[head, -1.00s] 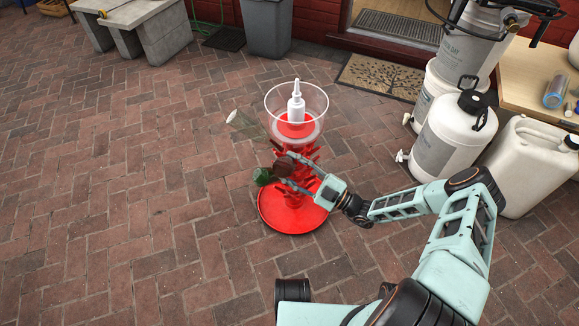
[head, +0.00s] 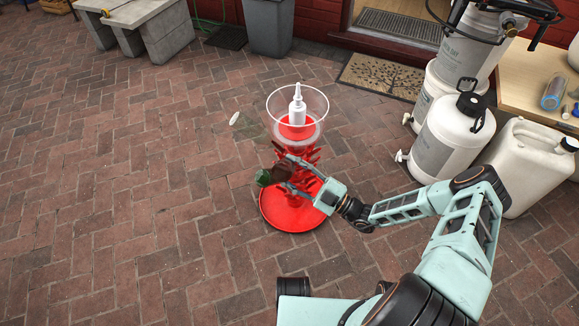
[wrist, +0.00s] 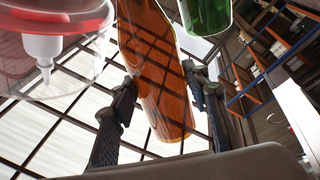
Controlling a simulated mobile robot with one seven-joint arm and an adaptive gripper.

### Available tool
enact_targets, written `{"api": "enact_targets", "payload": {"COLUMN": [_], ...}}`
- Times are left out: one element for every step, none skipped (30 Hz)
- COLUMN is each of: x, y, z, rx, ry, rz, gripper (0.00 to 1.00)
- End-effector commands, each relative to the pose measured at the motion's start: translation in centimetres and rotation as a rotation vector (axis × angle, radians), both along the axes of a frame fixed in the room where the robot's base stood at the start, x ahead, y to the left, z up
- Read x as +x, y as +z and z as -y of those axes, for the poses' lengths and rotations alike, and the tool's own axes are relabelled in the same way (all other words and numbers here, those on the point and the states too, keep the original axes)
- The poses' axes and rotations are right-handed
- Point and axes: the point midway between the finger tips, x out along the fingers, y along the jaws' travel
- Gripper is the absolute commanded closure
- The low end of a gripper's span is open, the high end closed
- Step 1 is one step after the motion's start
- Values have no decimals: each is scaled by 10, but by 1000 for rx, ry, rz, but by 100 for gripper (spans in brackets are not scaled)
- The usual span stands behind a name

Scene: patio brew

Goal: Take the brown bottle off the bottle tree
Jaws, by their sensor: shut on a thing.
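My gripper (head: 284,178) is at the tree's left front side, shut on the brown bottle. The brown bottle (wrist: 160,75) shows large and amber between my two fingers in the wrist view. In the head view it is small and dark, partly hidden by my fingers. A green bottle (head: 263,178) is just left of it, and also shows in the wrist view (wrist: 207,14). A clear bottle (head: 240,122) sticks out at the upper left.
White kegs (head: 450,138) and a white jerrycan (head: 527,165) stand to the right, near a wooden table (head: 520,80). A doormat (head: 380,76) and grey bin (head: 268,28) are behind. The paving at left is clear.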

Motion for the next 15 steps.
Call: {"api": "enact_targets", "payload": {"x": [-4,-5,-6,-7,-8,-8,-9,-9,-11,-12,-14,-16,-18,-19,-21], "y": [3,4,5,5,5,5,6,7,9,11,13,16,18,20,23], "z": [-2,-2,-2,-2,-2,-2,-3,-3,-3,-3,-3,-4,-4,-4,-4], "rx": [1,1,1,1,1,1,1,1,1,1,2,2,3,3,2], "ry": [5,5,6,6,6,6,6,6,6,6,6,7,7,7,5], "rz": [-6,-6,-6,-6,-6,-6,-6,-6,-6,-6,-6,-7,-7,-7,-5], "gripper": [80,80,80,80,80,80,80,80,80,80,80,80,80,80,85]}}
